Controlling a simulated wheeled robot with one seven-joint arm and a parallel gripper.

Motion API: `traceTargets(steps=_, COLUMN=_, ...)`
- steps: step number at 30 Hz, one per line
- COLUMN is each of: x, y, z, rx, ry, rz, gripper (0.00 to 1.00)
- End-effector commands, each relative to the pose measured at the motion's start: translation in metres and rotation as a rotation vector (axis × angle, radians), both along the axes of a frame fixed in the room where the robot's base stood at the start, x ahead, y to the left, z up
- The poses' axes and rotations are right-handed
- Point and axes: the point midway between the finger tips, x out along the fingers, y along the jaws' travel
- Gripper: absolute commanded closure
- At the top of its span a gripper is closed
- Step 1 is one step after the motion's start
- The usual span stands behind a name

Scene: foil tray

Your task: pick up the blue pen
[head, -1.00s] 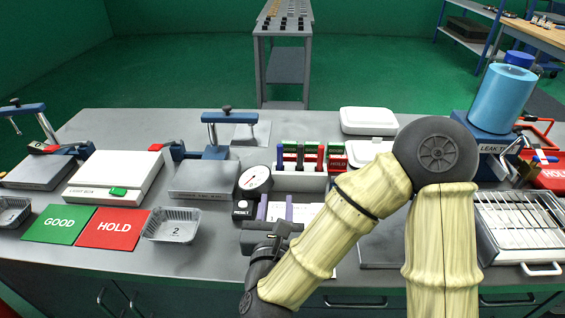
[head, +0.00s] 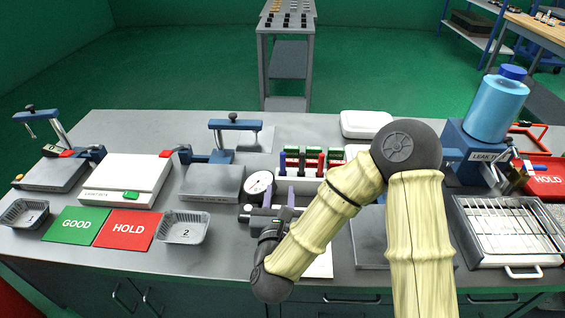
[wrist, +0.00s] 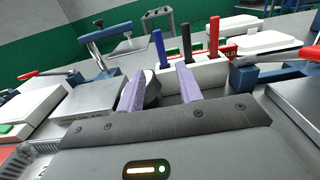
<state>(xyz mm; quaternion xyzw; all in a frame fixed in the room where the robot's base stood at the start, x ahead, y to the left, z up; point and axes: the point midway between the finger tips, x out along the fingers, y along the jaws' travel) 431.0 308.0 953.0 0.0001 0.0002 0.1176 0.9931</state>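The blue pen (head: 282,163) stands upright in a white holder (head: 300,186) at the back middle of the bench. In the wrist view the blue pen (wrist: 159,48) is ahead of my gripper (wrist: 160,78), beyond the fingertips and roughly in line with the gap between them. A black pen (wrist: 186,44) and a red pen (wrist: 213,38) stand to its right in the same holder. In the head view my gripper (head: 283,195) is in front of the holder, its two purple fingers apart with nothing held. My arm hides part of the holder's right side.
A round dial gauge (head: 259,183) stands close on the left of the holder. A grey clamp fixture (head: 213,182) is further left. A foil tray (head: 183,228), the red HOLD card (head: 128,230) and the green GOOD card (head: 75,224) lie at the front left.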

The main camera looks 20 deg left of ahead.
Motion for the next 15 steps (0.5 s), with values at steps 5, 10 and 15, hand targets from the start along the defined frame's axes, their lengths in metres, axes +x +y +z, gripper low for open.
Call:
traceTargets(steps=5, x=0.032, y=0.008, z=0.002, rx=0.002, ry=-0.001, rz=-0.003, gripper=0.64)
traceTargets(steps=10, x=0.058, y=0.014, z=0.001, rx=0.000, ry=-0.001, rz=-0.002, gripper=0.64)
traceTargets(steps=15, x=0.067, y=0.017, z=0.000, rx=0.000, ry=0.000, rz=0.002, gripper=0.64)
